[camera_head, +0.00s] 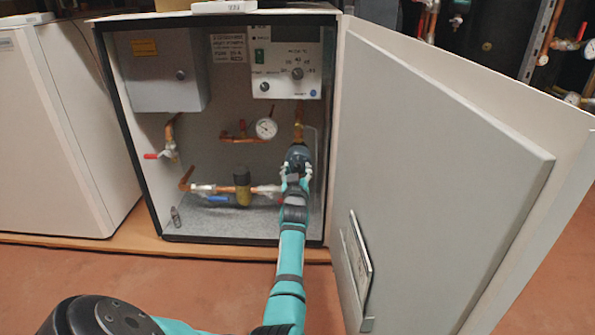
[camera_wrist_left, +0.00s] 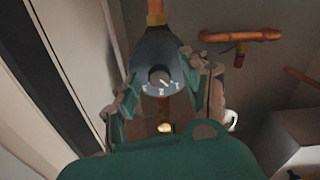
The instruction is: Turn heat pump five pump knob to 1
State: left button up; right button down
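The pump (camera_head: 298,152) is a dark grey body on a copper pipe, low on the right inside the open heat pump cabinet. In the left wrist view the pump (camera_wrist_left: 150,50) faces me, with a round knob (camera_wrist_left: 160,77) in its face and small white marks below it. My left gripper (camera_head: 297,172) reaches in to the pump. In the left wrist view its fingers (camera_wrist_left: 163,82) are spread, one on each side of the pump's lower part. I cannot tell whether they touch it. The knob's exact setting is too small to read. My right gripper is not in view.
The cabinet door (camera_head: 440,160) stands open on the right. A control panel (camera_head: 287,62), a grey box (camera_head: 165,70), a gauge (camera_head: 266,128) and a brass valve (camera_head: 242,178) are inside. A red-handled valve (camera_head: 165,153) sits at left. Another white cabinet (camera_head: 60,130) stands at left.

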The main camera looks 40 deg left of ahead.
pick_arm(q)
jog(key=shift+r, duration=0.15)
notch_tip(320, 180, up, 10)
dwell(0.5)
dwell(0.5)
